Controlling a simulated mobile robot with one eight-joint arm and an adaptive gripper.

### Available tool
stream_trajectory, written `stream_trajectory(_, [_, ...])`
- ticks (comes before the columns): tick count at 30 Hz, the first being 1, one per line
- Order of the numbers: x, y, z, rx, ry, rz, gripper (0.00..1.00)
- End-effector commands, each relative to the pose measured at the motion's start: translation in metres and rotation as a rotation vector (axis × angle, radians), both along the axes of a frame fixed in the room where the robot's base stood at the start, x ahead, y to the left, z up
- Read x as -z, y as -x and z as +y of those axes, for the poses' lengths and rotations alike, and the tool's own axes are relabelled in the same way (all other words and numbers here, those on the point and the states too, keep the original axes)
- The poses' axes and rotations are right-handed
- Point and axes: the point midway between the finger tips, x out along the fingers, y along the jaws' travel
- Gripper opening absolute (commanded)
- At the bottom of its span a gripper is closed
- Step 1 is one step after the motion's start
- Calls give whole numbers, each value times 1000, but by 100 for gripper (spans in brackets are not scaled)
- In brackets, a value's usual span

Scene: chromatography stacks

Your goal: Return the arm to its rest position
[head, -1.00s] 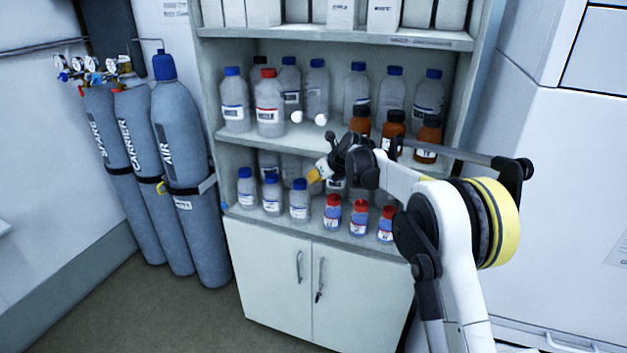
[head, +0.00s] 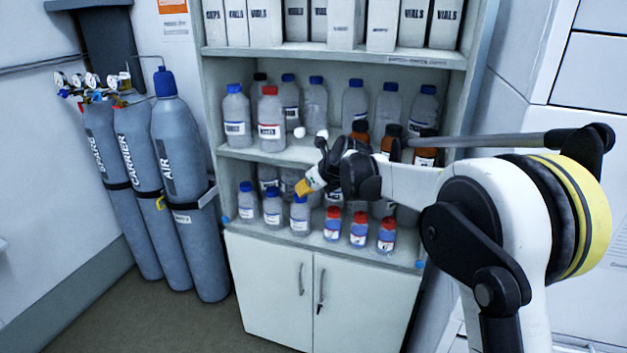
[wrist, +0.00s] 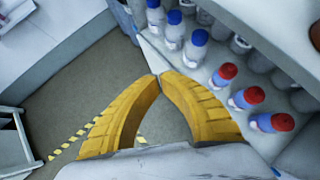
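My arm (head: 505,225) reaches in from the right in the head view, its elbow bent beside a yellow-banded joint. My gripper (head: 300,192) is in front of the shelf unit, by the lower row of bottles, with its yellow fingers pointing left and down. In the wrist view, the two yellow fingers of my gripper (wrist: 160,76) curve together and their tips meet. Nothing shows between them. The rest position itself is not marked in either view.
The shelf unit (head: 336,57) holds blue-capped bottles (head: 246,200), red-capped bottles (head: 358,229) and brown bottles. Gas cylinders (head: 183,178) stand at the left. A white cabinet (head: 590,130) is at the right. In the wrist view, floor (wrist: 75,110) lies open below my fingers.

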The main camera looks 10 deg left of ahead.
Motion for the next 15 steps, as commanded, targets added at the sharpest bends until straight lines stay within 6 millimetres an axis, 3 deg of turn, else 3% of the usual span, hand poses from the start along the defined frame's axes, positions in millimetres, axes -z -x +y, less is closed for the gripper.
stream_trajectory(5, [-22, 33, -41, -140, 159, -117, 0])
stream_trajectory(10, [-45, 100, -108, -415, 459, -302, 0])
stream_trajectory(15, [-48, 180, -170, -722, 771, -452, 0])
